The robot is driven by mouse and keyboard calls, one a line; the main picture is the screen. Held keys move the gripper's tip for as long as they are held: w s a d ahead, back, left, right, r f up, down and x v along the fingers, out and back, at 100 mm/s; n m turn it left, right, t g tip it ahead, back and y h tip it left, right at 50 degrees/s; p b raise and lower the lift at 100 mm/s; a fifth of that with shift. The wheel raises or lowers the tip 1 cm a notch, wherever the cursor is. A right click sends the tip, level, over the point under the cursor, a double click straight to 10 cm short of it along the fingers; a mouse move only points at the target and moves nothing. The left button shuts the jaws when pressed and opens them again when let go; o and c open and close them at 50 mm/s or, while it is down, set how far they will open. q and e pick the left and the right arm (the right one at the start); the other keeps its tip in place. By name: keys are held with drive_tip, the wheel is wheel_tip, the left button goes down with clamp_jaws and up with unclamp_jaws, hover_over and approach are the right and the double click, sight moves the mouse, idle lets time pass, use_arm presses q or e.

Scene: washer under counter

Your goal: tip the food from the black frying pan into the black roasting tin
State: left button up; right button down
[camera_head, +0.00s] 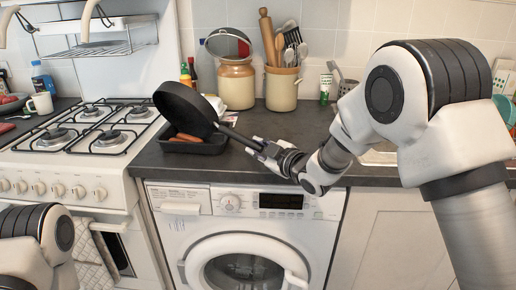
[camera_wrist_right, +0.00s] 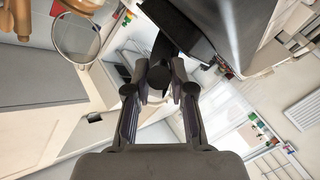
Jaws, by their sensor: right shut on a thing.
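My right gripper (camera_head: 272,154) is shut on the handle of the black frying pan (camera_head: 184,109) and holds it above the counter, steeply tilted. The black roasting tin (camera_head: 208,147) sits on the counter beside the stove, below and partly behind the pan. Orange-brown sausage-like food (camera_head: 187,137) shows at the tin, by the pan's lower edge; part of the tin is hidden by the pan. In the right wrist view the fingers (camera_wrist_right: 160,78) close on the handle, and the dark pan (camera_wrist_right: 208,22) fills the upper part. My left gripper is out of view; only its arm shows at lower left.
A gas stove (camera_head: 88,127) stands left of the tin. Behind are a stoneware jar (camera_head: 236,84) and a utensil crock (camera_head: 282,90). A washing machine (camera_head: 245,235) is under the counter (camera_head: 225,170). A white mug (camera_head: 41,103) stands far left.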

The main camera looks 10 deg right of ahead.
drive_tip(key=shift+r, duration=0.1)
drive_tip(key=shift+r+p, duration=0.5)
drive_tip(key=shift+r, duration=0.15)
drive_tip(key=shift+f+b, duration=0.35)
drive_tip(key=shift+f, duration=0.25)
drive_tip(key=shift+r+p, duration=0.4)
drive_tip(key=shift+r, duration=0.3)
drive_tip(key=shift+f+b, duration=0.8)
drive_tip(key=shift+f, duration=0.15)
drive_tip(key=shift+r, duration=0.3)
